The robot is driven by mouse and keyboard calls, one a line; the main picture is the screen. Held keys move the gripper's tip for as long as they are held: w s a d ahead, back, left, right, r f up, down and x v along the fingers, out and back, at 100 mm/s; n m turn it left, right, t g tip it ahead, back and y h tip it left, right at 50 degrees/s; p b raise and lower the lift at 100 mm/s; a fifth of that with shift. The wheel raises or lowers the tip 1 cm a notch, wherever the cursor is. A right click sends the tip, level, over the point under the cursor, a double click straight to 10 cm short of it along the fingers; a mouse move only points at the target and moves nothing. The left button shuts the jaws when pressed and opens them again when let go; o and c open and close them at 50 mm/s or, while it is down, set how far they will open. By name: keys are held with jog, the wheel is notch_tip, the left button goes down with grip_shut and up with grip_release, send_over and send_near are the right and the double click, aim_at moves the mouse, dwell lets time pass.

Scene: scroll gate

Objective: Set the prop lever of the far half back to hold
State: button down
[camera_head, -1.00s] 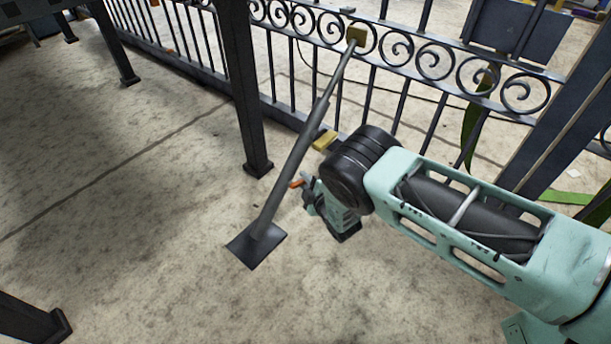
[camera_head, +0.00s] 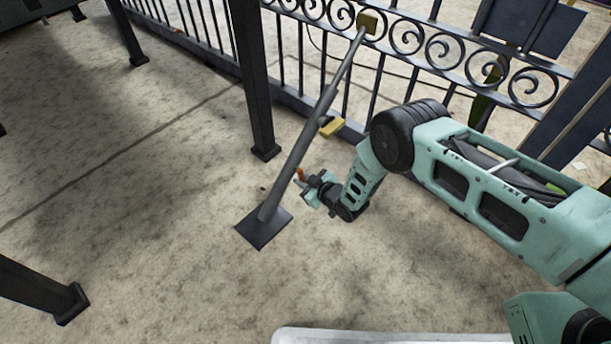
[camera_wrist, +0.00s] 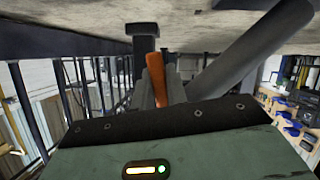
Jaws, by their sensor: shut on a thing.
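A small orange lever (camera_head: 301,174) shows beside the lower prop. My gripper (camera_head: 308,187) is at the lever, right of the prop. In the wrist view the orange lever (camera_wrist: 158,82) stands between the fingers of my gripper (camera_wrist: 160,92), which is shut on it. The thick prop tube (camera_wrist: 255,45) runs close by on the right. The lever's pivot is hidden.
A dark post (camera_head: 252,80) stands left of the prop. A yellow block (camera_head: 332,127) sits beside the prop at the gate's bottom rail. Another post foot (camera_head: 72,304) is at lower left. The concrete floor (camera_head: 140,180) between is clear.

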jog(key=shift+s+a+m+g+y, duration=0.4)
jog(key=shift+s+m, duration=0.15)
jog(key=shift+m, duration=0.25)
jog(key=c, duration=1.4)
grip_release()
jog(key=p+v, duration=0.8)
jog(key=v, duration=0.9)
jog(key=shift+s+d+r, duration=0.1)
